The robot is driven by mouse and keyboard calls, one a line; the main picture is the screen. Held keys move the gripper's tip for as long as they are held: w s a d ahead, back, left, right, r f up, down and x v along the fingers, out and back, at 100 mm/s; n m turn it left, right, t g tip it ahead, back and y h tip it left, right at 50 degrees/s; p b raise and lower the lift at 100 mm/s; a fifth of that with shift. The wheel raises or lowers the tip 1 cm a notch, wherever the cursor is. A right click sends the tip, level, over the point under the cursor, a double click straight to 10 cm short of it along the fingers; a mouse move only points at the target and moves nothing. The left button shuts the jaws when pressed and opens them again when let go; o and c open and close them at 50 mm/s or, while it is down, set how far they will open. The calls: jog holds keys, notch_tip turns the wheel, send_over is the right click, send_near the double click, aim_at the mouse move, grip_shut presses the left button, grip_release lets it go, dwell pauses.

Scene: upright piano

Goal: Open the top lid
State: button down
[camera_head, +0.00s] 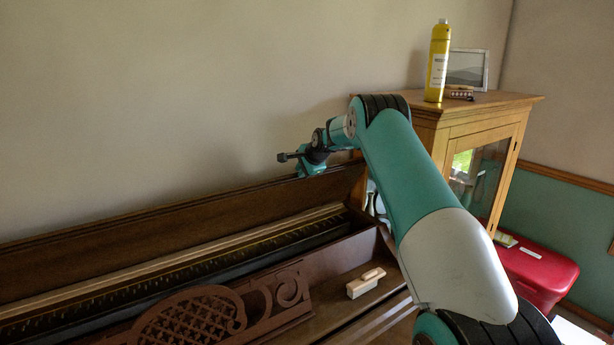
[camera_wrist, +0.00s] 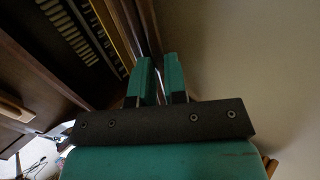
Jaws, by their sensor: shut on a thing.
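The piano's top lid (camera_head: 190,220) is a long brown panel standing raised at the back of the piano, near the wall. The inside of the piano (camera_head: 180,270) shows below it. My gripper (camera_head: 312,170) is at the lid's upper edge, towards its right end. In the wrist view, the two teal fingers of my gripper (camera_wrist: 159,80) stand on either side of the lid's edge (camera_wrist: 150,35) and are shut on it. The exact contact at the fingertips is partly hidden.
A wooden cabinet (camera_head: 470,112) bearing a yellow bottle (camera_head: 437,65) and a picture frame (camera_head: 468,68) stands at right. The wall is close behind the lid.

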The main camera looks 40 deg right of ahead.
jog(key=c, duration=1.7)
grip_release()
jog(key=shift+w, duration=0.3)
jog(key=o, duration=0.3)
jog(key=shift+s+a, duration=0.1)
jog(key=shift+s, duration=0.05)
jog(key=shift+o, duration=1.2)
jog(key=shift+f, duration=0.15)
jog(key=b+v, duration=0.6)
jog(key=v, duration=1.1)
